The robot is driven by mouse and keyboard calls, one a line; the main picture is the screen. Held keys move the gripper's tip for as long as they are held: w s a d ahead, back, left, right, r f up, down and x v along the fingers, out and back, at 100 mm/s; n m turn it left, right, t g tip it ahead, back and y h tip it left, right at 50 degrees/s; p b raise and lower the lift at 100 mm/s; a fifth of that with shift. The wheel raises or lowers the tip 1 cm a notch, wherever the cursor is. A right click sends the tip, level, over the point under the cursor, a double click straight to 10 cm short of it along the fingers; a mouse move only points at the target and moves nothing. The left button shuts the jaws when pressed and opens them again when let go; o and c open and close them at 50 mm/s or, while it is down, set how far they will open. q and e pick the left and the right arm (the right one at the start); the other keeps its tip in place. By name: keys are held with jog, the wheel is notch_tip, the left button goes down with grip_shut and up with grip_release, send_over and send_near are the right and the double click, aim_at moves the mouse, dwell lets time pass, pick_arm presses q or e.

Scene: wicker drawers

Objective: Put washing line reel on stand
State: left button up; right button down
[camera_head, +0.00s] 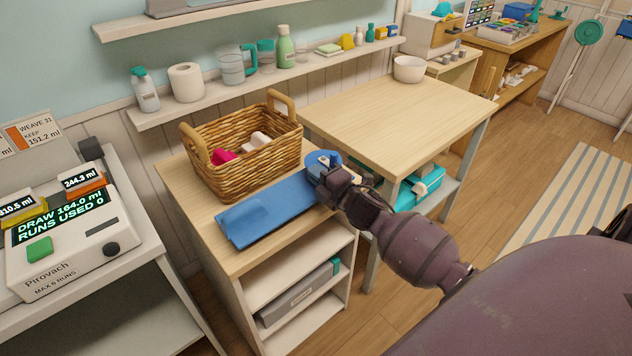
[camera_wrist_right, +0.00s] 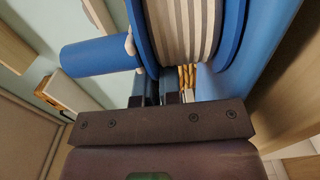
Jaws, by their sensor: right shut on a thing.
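The washing line reel (camera_wrist_right: 190,35) fills the top of the right wrist view, with blue flanges, grey-and-white striped line wound between them and a blue cylinder (camera_wrist_right: 100,55) sticking out to the left. In the head view, the reel (camera_head: 318,158) is small and partly hidden by my right gripper (camera_head: 326,178). My right gripper is shut on the reel. A long blue board, apparently the stand (camera_head: 265,218), lies on the wooden cabinet top, and the reel is at its far right end. I cannot tell whether they touch. My left gripper is not in view.
A wicker basket (camera_head: 230,160) with pink and white things stands just behind the blue board. A wooden table (camera_head: 400,105) with a bowl (camera_head: 408,69) is to the right. A wall shelf (camera_head: 210,98) with bottles runs above. A white dosing machine (camera_head: 75,245) stands at left.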

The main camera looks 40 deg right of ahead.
jog(key=shift+f, duration=1.05)
jog(key=shift+f, duration=0.15)
jog(key=c, duration=1.3)
grip_release()
